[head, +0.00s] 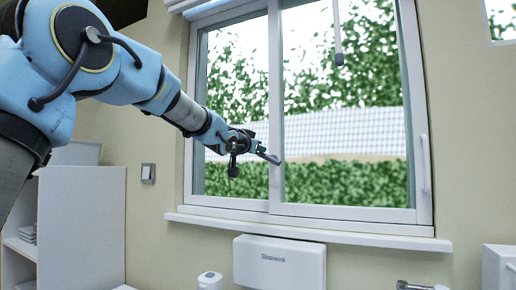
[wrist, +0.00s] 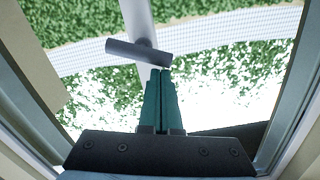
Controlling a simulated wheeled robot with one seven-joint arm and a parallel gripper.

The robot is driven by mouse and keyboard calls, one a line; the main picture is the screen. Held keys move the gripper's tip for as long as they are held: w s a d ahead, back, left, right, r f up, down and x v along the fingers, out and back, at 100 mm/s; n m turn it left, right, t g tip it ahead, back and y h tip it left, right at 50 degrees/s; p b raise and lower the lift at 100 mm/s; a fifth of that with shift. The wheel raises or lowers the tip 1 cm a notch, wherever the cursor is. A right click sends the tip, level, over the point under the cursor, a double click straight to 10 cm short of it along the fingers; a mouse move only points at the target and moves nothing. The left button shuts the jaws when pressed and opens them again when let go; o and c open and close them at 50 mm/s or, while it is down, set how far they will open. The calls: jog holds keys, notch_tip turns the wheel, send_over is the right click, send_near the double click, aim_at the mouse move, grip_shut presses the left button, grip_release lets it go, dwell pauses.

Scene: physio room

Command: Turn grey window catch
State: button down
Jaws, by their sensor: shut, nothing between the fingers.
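The grey window catch (wrist: 125,49) shows in the wrist view as a rounded bar on the pale upright between the panes. It slants a little, with its longer end to the left. In the head view it is a small grey bar (head: 271,159) on the window's middle upright. My gripper (wrist: 161,72) has its two teal fingers together with nothing between them. The fingertips are at the catch's right end in the wrist view; I cannot tell whether they touch it. In the head view my gripper (head: 258,150) is just left of the catch, partly overlapping its outline.
The white window frame (head: 420,120) has a pale handle (head: 424,164) on its right side. The sill (head: 310,230) juts out below. A white box (head: 279,262) is on the wall under it. A hanging rod (head: 338,40) is at the upper right. A wall switch (head: 148,173) is at left.

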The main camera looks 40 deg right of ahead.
jog(key=shift+w+a+f+n, duration=0.1)
jog(key=shift+w+f+n, duration=0.1)
jog(key=shift+n, duration=0.1)
jog(key=shift+w+a+f, duration=0.15)
jog(key=shift+f, duration=0.05)
dwell(1.0)
jog(key=shift+r, duration=0.1)
dwell(0.4)
jog(key=s+a+r+p, duration=0.1)
jog(key=s+a+r, duration=0.3)
jog(key=a, duration=0.5)
jog(key=shift+s+p, duration=0.4)
jog(key=shift+s, duration=0.4)
jog(key=shift+r, duration=0.1)
